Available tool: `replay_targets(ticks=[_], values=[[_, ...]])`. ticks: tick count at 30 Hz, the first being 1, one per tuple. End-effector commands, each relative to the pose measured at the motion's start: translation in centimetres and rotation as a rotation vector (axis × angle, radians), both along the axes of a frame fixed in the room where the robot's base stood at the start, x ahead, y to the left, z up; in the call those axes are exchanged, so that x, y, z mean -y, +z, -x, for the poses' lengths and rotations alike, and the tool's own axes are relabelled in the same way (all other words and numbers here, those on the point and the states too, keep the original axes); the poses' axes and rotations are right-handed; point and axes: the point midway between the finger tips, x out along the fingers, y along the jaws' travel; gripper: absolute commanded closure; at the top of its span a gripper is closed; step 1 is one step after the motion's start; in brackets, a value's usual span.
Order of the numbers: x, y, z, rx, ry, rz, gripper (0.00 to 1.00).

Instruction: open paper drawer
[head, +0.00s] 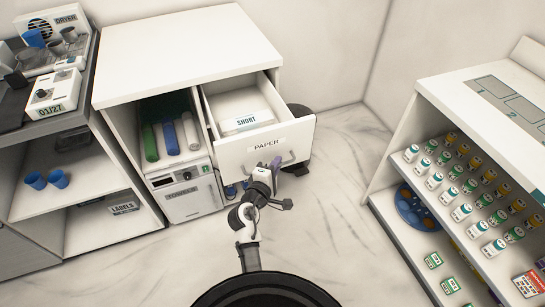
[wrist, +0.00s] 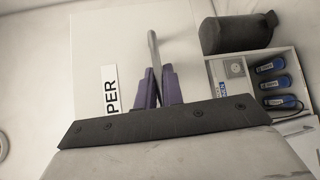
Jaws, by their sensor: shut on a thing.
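The white paper drawer (head: 272,150), labelled PAPER, stands pulled well out of the white cabinet (head: 180,45) in the head view. A stack of paper marked SHORT (head: 245,118) lies inside it. My gripper (head: 274,170) is at the drawer front, at its handle. In the wrist view my gripper's purple fingers (wrist: 157,88) are closed around the grey bar handle (wrist: 153,50). The drawer front (wrist: 110,60) fills the left and middle of that view, with part of the PAPER label beside the fingers.
A dark bin (head: 302,118) stands behind the drawer at right. An open compartment with rolls (head: 170,138) and a towels unit (head: 187,190) are left of the drawer. A shelf of bottles (head: 470,190) stands at right. The marble floor (head: 340,190) between is clear.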

Motion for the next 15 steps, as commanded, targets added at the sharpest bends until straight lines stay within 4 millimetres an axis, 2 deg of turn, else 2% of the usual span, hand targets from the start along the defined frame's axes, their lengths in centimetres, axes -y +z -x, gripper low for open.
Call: replay_targets(ticks=[13,14,15], values=[[0.03,-0.04,0.42,0.0,0.003,-0.001,1.0],[0.03,-0.04,0.43,0.0,0.003,-0.001,0.9],[0.03,-0.04,0.42,0.0,0.002,0.0,0.84]])
